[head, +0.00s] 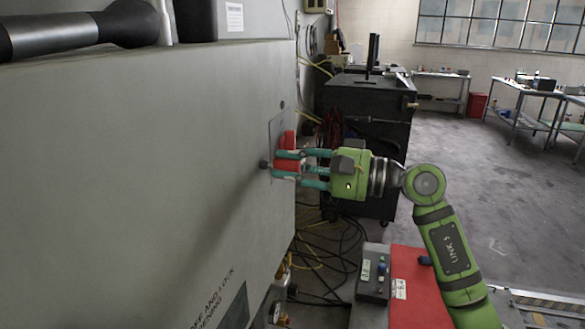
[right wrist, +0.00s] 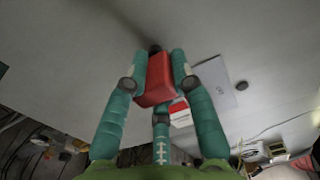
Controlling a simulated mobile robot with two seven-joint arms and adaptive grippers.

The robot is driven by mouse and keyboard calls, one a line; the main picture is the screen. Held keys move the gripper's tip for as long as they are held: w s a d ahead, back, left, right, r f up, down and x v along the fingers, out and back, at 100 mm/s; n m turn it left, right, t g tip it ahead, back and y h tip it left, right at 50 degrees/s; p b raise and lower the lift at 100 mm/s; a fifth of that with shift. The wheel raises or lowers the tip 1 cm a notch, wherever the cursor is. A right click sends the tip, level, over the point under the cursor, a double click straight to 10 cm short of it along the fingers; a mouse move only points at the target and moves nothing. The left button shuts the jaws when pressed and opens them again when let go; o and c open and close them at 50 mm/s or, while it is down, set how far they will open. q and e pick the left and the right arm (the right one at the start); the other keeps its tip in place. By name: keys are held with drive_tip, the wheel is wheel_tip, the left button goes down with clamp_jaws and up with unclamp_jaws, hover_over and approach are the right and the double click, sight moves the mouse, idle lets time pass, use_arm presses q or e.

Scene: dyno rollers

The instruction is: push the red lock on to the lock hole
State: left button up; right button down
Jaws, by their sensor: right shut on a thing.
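The red lock (head: 287,165) is a small red block at the grey panel's right part. My right gripper (head: 286,166) is shut on it, with teal fingers above and below. In the right wrist view the red lock (right wrist: 157,80) sits between the fingertips, its far end towards the panel. A small dark round piece (head: 263,164) shows at the panel beside the lock; I cannot tell whether it is the lock hole or whether the lock touches it. A second red piece (head: 288,139) shows just above the fingers. My left gripper is not in view.
The large grey panel (head: 130,170) fills the left side. A pale plate (right wrist: 212,82) is on it near the lock. A black cabinet (head: 368,120) stands behind my right gripper. A control box (head: 373,272) and cables lie below. Open floor is at the right.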

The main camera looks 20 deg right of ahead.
drive_tip(key=shift+w+a, duration=0.25)
drive_tip(key=shift+a, duration=0.05)
drive_tip(key=c, duration=1)
unclamp_jaws()
drive_tip(key=shift+o, duration=0.2)
